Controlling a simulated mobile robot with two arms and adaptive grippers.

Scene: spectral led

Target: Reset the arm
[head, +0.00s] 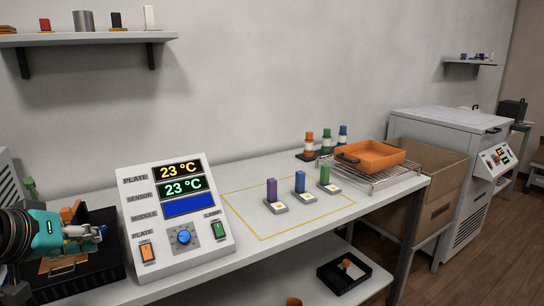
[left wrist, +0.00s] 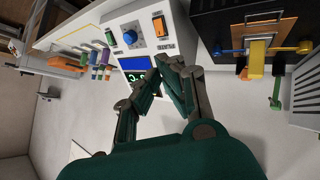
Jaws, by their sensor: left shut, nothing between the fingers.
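My left gripper (head: 80,232) is at the lower left of the head view, in front of the black device (head: 75,284) left of the control panel (head: 178,220). In the left wrist view, my left gripper (left wrist: 163,72) is shut and empty, its dark fingertips together in front of the panel's face. The panel's displays read 23 °C, with a blue knob (head: 184,237), an orange switch (head: 147,252) and a green lamp switch (head: 219,230). My right gripper is in neither view.
An orange tray (head: 370,156) sits on a wire rack at the right. A black bin (head: 343,274) is on the lower shelf.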

